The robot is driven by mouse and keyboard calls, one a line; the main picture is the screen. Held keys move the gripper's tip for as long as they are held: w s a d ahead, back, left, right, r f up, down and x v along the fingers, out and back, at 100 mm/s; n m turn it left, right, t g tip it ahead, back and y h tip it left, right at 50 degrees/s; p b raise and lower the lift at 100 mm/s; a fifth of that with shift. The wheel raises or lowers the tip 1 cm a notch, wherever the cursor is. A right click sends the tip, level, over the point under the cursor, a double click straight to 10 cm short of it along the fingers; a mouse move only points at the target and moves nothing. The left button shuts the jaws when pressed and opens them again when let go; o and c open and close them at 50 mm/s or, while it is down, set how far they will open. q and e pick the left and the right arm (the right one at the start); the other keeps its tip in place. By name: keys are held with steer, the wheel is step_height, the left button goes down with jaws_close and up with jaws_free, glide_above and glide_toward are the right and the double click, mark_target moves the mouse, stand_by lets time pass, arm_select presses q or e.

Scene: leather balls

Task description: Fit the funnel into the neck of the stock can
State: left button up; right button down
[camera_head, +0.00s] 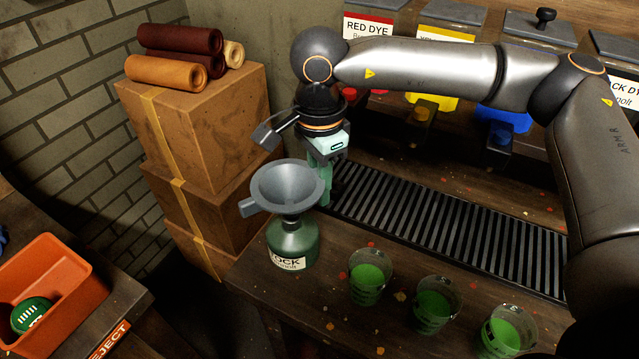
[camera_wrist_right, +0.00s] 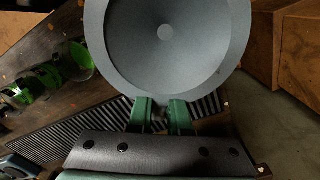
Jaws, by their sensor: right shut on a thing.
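The grey funnel (camera_head: 289,182) is upright, wide mouth up, directly over the green stock can (camera_head: 292,243) at the table's left end. Its lower end overlaps the can's neck in the head view; I cannot tell whether the spout is inside the neck or just above it. My right gripper (camera_head: 322,178) is shut on the funnel's edge at its far right side. In the right wrist view the funnel's bowl (camera_wrist_right: 165,45) lies beyond the green fingers (camera_wrist_right: 162,110) and hides the can. My left gripper is not in view.
Several cups of green liquid (camera_head: 370,275) stand right of the can along the table's front. A slatted drain grate (camera_head: 450,230) runs behind them. Stacked boxes (camera_head: 195,125) with rolled leather stand behind left. An orange bin (camera_head: 55,300) is at lower left, across a gap.

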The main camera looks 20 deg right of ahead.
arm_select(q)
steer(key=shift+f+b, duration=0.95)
arm_select(e)
steer(key=shift+f, duration=0.85)
steer(key=c, duration=0.8)
jaws_free()
step_height(320, 180, up, 12)
steer(key=shift+f, duration=0.1)
steer(key=shift+r, duration=0.4)
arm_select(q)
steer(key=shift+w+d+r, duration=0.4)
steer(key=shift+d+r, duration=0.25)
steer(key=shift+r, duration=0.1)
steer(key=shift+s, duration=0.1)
